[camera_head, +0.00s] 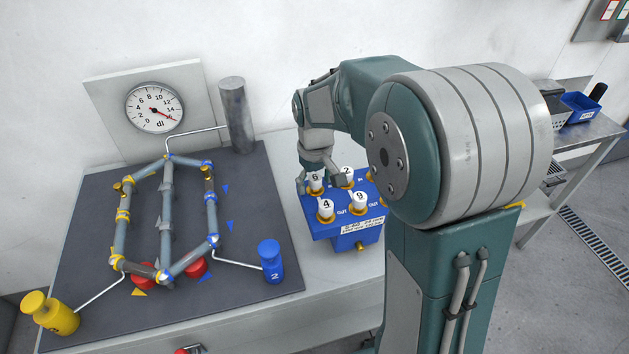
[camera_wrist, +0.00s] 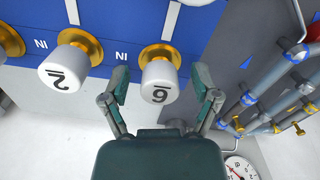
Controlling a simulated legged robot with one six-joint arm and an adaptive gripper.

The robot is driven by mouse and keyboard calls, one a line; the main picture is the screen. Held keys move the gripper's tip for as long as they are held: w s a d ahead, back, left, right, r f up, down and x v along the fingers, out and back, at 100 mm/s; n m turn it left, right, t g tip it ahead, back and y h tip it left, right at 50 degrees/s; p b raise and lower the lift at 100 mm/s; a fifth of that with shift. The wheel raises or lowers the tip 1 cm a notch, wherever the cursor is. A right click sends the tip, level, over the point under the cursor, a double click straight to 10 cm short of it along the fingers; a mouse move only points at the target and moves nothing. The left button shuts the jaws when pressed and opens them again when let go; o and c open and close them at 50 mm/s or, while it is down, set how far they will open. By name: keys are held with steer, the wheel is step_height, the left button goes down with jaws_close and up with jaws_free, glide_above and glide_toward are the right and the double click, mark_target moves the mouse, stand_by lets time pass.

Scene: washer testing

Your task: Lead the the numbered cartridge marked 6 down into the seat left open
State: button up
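The white cartridge marked 6 (camera_head: 315,179) stands upright at a brass collar on the back left of the blue block (camera_head: 345,240). In the wrist view the cartridge (camera_wrist: 160,84) shows its number, with the brass collar (camera_wrist: 160,53) right behind it. I cannot tell how deep it sits. My gripper (camera_head: 320,180) is over it from above. In the wrist view the two fingers of my gripper (camera_wrist: 161,78) stand either side of the cartridge, with a visible gap on both sides. A brass collar (camera_wrist: 10,41) without a visible cap shows at the left edge.
Cartridges marked 2 (camera_head: 346,174), 4 (camera_head: 325,207) and 9 (camera_head: 359,200) stand close by on the block. A dark board (camera_head: 90,205) with a pipe frame, a gauge (camera_head: 154,108) and a grey cylinder (camera_head: 236,115) lies to the left. My arm hides the block's right side.

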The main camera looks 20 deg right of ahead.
mark_target(315, 177)
step_height(315, 177, up, 19)
stand_by(1.2)
